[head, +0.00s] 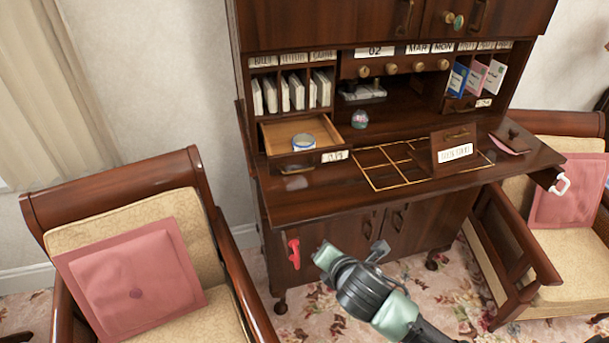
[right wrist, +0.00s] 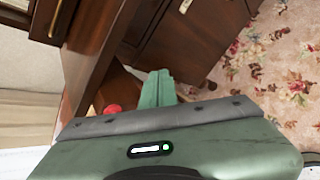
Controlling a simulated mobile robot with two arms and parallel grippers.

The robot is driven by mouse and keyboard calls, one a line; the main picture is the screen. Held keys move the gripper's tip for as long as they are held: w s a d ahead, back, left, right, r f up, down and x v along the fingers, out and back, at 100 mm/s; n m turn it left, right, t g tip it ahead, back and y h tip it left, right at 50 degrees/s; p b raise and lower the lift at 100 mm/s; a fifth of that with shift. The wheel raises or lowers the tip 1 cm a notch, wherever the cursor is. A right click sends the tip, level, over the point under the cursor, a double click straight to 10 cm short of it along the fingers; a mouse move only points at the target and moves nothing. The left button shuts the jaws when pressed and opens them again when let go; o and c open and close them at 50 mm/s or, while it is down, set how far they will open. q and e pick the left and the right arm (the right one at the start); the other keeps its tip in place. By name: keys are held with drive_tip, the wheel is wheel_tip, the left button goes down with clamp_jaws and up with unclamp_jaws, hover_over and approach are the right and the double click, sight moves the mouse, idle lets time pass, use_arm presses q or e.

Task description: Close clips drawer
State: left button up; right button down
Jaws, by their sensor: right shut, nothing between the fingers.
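A small wooden drawer (head: 284,126) is pulled open at the left of the desk's inner compartments. A blue and white round item (head: 303,142) lies in it. A white label is at the right of its front; its text is too small to read surely. My right gripper (head: 325,256) is below the writing board, in front of the lower cabinet, apart from the drawer. In the right wrist view its fingers (right wrist: 157,88) are together and empty. The drawer is not clearly visible there. My left gripper is not in view.
The writing board (head: 400,192) juts out below the drawer. A labelled wooden box (head: 454,150) stands on it. A red handle (head: 293,254) is left of my right gripper. Cushioned chairs stand left (head: 190,205) and right (head: 555,246). Patterned carpet shows between them.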

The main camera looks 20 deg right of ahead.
wheel_tip(320, 180, up, 5)
drive_tip(key=n, duration=0.2)
drive_tip(key=n+t, duration=0.3)
drive_tip(key=n, duration=0.5)
approach(309, 200)
wheel_tip(309, 200, up, 3)
drive_tip(key=p+x, duration=0.2)
drive_tip(key=x, duration=0.7)
drive_tip(key=shift+w, duration=0.4)
drive_tip(key=shift+w+r+p, duration=0.15)
drive_tip(key=shift+w+p, duration=0.15)
drive_tip(key=shift+w, duration=0.3)
drive_tip(key=shift+w+r+p, duration=0.15)
drive_tip(key=shift+w+p, duration=0.1)
drive_tip(key=shift+w, duration=0.35)
drive_tip(key=shift+w+d, duration=0.1)
drive_tip(key=shift+w, duration=0.55)
